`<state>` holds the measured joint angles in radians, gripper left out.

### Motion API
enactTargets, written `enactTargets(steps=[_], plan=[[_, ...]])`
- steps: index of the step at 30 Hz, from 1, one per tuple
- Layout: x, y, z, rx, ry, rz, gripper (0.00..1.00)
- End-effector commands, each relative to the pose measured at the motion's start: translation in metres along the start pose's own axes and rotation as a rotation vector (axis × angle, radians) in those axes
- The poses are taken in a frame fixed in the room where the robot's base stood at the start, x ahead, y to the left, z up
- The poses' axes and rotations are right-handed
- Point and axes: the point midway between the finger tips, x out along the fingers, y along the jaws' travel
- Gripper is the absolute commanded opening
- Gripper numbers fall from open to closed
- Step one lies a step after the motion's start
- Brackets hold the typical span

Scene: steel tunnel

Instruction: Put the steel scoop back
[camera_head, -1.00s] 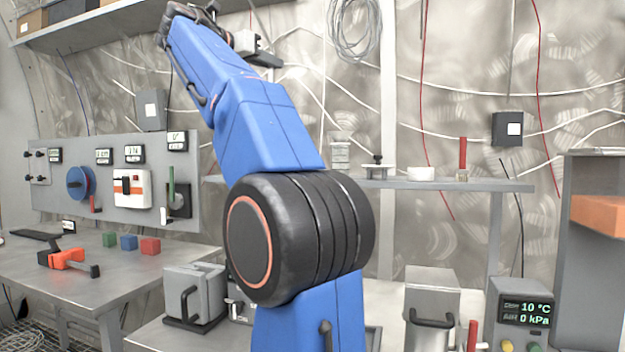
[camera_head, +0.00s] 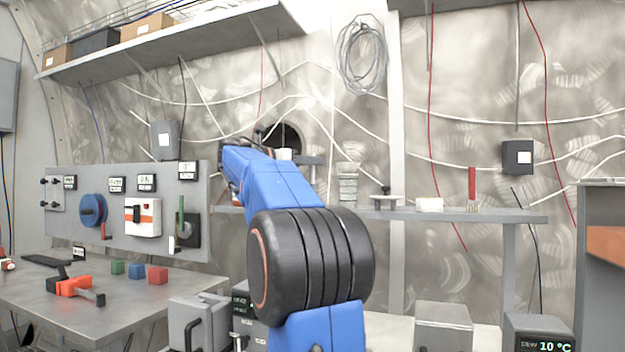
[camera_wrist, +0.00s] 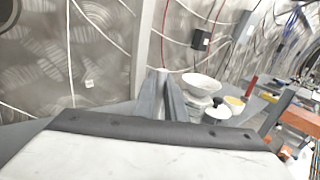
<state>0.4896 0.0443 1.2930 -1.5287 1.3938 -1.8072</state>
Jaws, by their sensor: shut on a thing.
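My gripper (camera_head: 314,160) is up near the wall, just above the back shelf's level and left of the dish stack. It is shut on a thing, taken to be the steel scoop. The scoop's outline is not clear in either view. In the wrist view, my gripper's grey fingers (camera_wrist: 168,96) are close together, and I cannot tell finger from scoop there. A dark round shape (camera_head: 291,137) shows behind the gripper; I cannot tell whether it is a wall opening or an object.
The back shelf (camera_head: 520,216) holds a dish stack (camera_head: 347,186), a black-knobbed stand (camera_head: 384,198), a white dish (camera_head: 429,204) and a red-handled item (camera_head: 472,188). In the wrist view, a white bowl (camera_wrist: 201,84) stands right of the fingers. A control panel (camera_head: 120,225) is at left.

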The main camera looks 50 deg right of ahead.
Motion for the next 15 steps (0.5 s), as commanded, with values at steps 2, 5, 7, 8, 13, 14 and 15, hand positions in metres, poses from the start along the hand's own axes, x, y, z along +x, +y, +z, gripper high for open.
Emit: enactTargets(steps=[2, 5, 7, 8, 13, 14, 15], plan=[[0.000, 0.000, -0.006, -0.002, 0.000, 0.000, 0.00], [0.000, 0.000, -0.019, -0.004, 0.000, 0.000, 0.00], [0.000, 0.000, -0.029, -0.003, 0.000, 0.000, 0.00], [0.000, 0.000, -0.033, -0.004, 0.000, 0.000, 0.00], [0.000, 0.000, -0.043, -0.001, 0.000, 0.001, 0.00], [0.000, 0.000, -0.043, -0.001, 0.000, 0.001, 0.00], [0.000, 0.000, -0.043, -0.001, 0.000, 0.001, 0.00]])
